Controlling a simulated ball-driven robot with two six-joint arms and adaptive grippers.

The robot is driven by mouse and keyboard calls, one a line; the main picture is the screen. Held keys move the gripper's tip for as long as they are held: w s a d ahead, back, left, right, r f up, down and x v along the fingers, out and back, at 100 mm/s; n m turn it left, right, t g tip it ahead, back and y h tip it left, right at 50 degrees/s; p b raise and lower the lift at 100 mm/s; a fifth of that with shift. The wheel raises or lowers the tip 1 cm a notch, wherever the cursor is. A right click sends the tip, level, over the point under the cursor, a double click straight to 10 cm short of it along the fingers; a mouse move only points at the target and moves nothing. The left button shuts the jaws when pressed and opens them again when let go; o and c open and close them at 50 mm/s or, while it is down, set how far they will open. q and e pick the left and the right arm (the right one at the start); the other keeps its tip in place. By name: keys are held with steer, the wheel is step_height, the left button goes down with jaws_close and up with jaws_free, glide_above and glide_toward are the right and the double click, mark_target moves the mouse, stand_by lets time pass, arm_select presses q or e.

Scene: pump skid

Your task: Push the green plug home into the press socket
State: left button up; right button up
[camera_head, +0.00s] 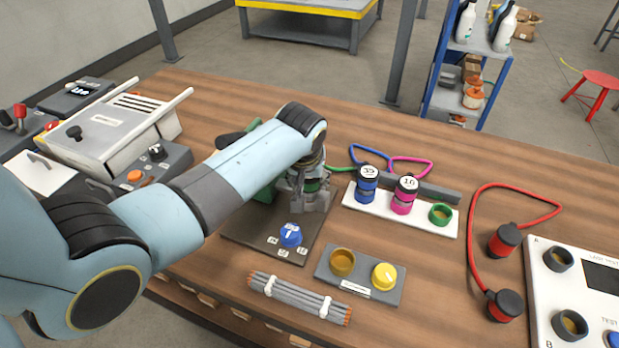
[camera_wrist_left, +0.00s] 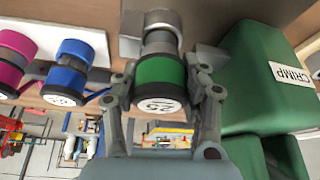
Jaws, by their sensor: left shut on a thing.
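The green plug (camera_wrist_left: 160,72), with a dark band and a white numbered cap, sits between the fingers of my left gripper (camera_wrist_left: 163,80) in the left wrist view. My left gripper (camera_head: 308,198) is shut on it beside the green press (camera_head: 266,190); the plug is largely hidden in the head view. The plug's grey metal end (camera_wrist_left: 158,42) points at the grey press socket (camera_wrist_left: 161,18), which has a yellowish inside. They line up closely; I cannot tell how far the metal end is inside. My right gripper is not in view.
Right of the press, a white strip (camera_head: 380,209) holds a blue plug (camera_head: 367,184), a pink plug (camera_head: 404,195) and an empty green-ringed socket (camera_head: 440,214). The press base carries a blue dial (camera_head: 290,234). A grey cable bundle (camera_head: 299,297) lies in front. Free wood shows behind the strip.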

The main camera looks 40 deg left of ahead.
arm_select(q)
steer(key=shift+f+b, duration=0.45)
steer(key=shift+f, duration=0.35)
steer(key=o, duration=1.4)
steer(key=v, duration=1.2)
